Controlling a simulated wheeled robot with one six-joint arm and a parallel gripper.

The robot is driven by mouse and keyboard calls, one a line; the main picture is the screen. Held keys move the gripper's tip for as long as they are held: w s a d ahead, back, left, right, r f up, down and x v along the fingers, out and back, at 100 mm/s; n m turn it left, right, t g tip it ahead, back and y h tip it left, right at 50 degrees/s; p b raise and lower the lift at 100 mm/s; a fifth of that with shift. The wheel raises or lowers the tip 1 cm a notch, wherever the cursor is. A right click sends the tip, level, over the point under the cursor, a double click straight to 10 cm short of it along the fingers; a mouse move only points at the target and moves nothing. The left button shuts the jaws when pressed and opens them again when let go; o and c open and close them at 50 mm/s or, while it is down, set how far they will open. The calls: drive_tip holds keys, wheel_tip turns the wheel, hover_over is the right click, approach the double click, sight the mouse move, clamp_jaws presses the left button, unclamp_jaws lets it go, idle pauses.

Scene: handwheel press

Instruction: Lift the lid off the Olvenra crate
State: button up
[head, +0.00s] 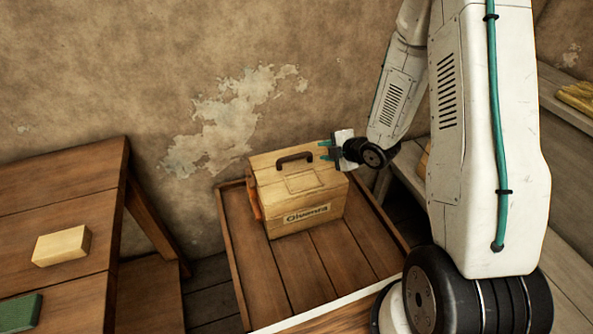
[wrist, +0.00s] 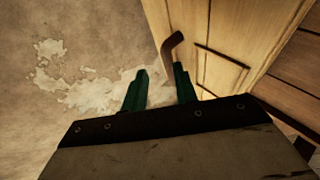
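The Olvenra crate (head: 315,220) is a pale wooden box with a dark-lettered label on its front. Its lid (head: 325,171) is on top and carries a dark arched handle (head: 294,159). My gripper (head: 325,150) is just right of the handle, with its green fingers pointing left. In the wrist view the two fingers (wrist: 159,85) stand apart with nothing between them. The handle (wrist: 173,45) shows beyond the right finger, and the lid (wrist: 222,68) lies to the right. I cannot tell whether a finger touches the handle.
The crate stands on a rimmed wooden table (head: 348,262), with free boards in front. At left, another table (head: 75,200) holds a pale block (head: 62,246) and a green block (head: 20,312). The stained wall (head: 190,80) is close behind. Shelving (head: 560,90) stands at right.

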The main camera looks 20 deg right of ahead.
sight(307, 155)
drive_tip(key=shift+s+a+f+n+y, duration=0.1)
drive_tip(key=shift+a+f+n+y, duration=0.25)
drive_tip(key=shift+f, duration=0.3)
drive_tip(key=shift+a+f, duration=0.1)
drive_tip(key=shift+f, duration=0.1)
drive_tip(key=x, duration=0.7)
drive_tip(key=shift+w+a, duration=0.2)
drive_tip(key=shift+w, duration=0.05)
clamp_jaws()
drive_tip(key=shift+r, duration=0.1)
idle(0.5)
